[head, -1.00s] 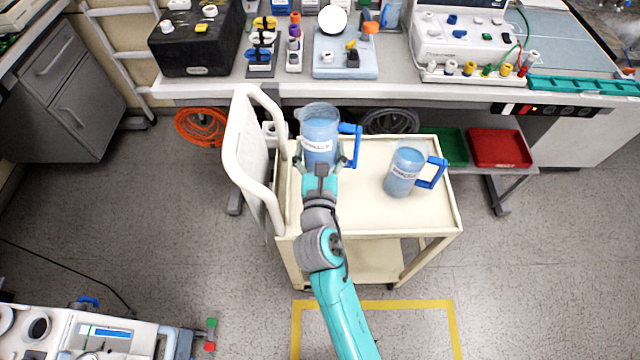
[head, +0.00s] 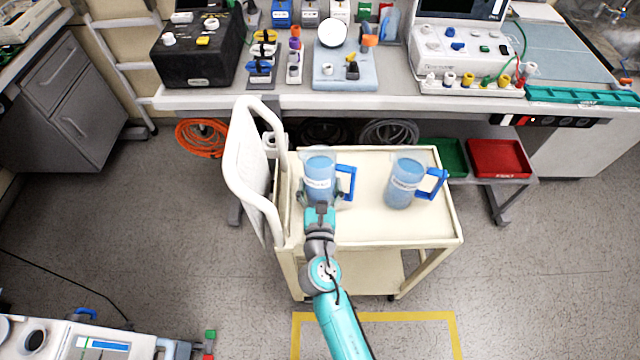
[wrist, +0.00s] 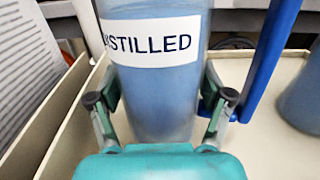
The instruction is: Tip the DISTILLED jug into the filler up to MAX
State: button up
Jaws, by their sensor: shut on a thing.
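The DISTILLED jug (head: 319,180) is a clear jug of blue liquid with a blue handle on its right. It stands upright at the left of the cream cart. My gripper (head: 320,205) is shut around its lower body from the near side. In the wrist view the jug's label (wrist: 152,42) reads "DISTILLED", partly cut off, with a finger on each side of my gripper (wrist: 160,108). My gripper hides the jug's base, so I cannot tell whether it touches the cart. I cannot tell for certain which thing is the filler.
A second blue-handled jug (head: 403,185) stands to the right on the cart (head: 400,228). The cart's white push handle (head: 237,170) rises at left. A bench (head: 300,102) with devices lies behind. A white machine (head: 120,346) is at bottom left. The near floor is mostly open.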

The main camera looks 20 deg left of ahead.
jog(key=o, duration=1.7)
jog(key=shift+f, duration=0.25)
jog(key=v, duration=1)
jog(key=shift+s+d, duration=0.3)
jog(key=shift+s, duration=0.05)
